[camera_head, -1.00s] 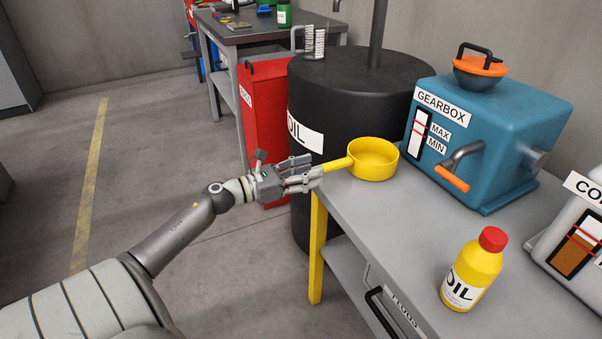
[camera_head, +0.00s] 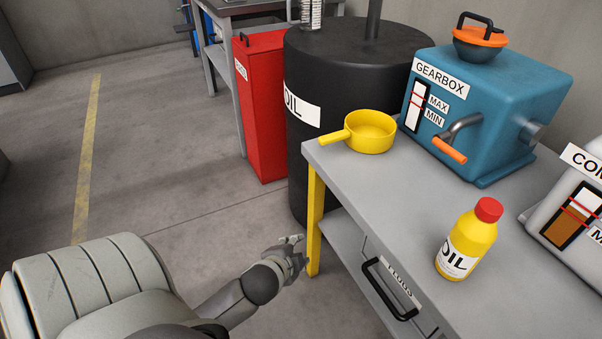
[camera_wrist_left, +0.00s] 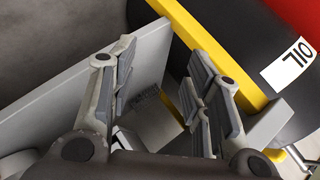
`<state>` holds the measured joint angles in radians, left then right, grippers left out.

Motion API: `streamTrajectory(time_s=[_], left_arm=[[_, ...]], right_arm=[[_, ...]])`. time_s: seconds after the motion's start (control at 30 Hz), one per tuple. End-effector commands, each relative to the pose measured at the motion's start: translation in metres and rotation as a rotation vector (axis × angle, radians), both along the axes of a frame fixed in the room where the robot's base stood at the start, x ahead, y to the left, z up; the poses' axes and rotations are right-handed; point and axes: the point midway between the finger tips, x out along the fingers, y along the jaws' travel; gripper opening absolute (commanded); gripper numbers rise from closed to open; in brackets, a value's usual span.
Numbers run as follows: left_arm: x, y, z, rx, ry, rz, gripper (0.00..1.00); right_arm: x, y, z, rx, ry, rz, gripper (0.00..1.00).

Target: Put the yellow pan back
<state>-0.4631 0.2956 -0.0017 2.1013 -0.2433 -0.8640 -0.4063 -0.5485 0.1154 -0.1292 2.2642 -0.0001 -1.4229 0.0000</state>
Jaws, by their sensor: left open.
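The yellow pan (camera_head: 370,132) sits upright on the grey bench top at its far left corner, beside the gearbox. Its handle (camera_head: 335,138) points left and sticks out over the bench edge. My left gripper (camera_head: 296,249) is open and empty, low in front of the yellow bench leg and well below the pan. In the left wrist view my gripper's fingers (camera_wrist_left: 160,90) are spread apart with nothing between them. My right gripper is not in view.
The grey bench (camera_head: 400,205) carries a blue gearbox (camera_head: 485,115), a yellow oil bottle (camera_head: 467,242) and a white unit (camera_head: 572,215) at right. A black oil drum (camera_head: 345,75) and a red cabinet (camera_head: 262,110) stand behind.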

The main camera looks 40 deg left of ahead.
Motion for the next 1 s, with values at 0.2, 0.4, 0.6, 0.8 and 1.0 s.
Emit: streamTrajectory(time_s=[0.2, 0.4, 0.6, 0.8, 1.0], left_arm=[[-0.092, -0.097, -0.041, -0.466, 0.311, 0.309, 0.44], [-0.130, -0.134, -0.044, -0.601, 0.450, 0.424, 0.44], [-0.133, -0.136, -0.044, -0.609, 0.460, 0.433, 0.44], [-0.133, -0.136, -0.044, -0.606, 0.459, 0.432, 0.44], [-0.132, -0.135, -0.045, -0.605, 0.460, 0.431, 0.44]], right_arm=[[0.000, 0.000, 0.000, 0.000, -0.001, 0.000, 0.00], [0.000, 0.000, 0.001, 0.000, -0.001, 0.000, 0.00], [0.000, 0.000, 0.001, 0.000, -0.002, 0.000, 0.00], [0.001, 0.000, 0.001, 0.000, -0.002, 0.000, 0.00], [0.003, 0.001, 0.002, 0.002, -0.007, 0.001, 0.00]])
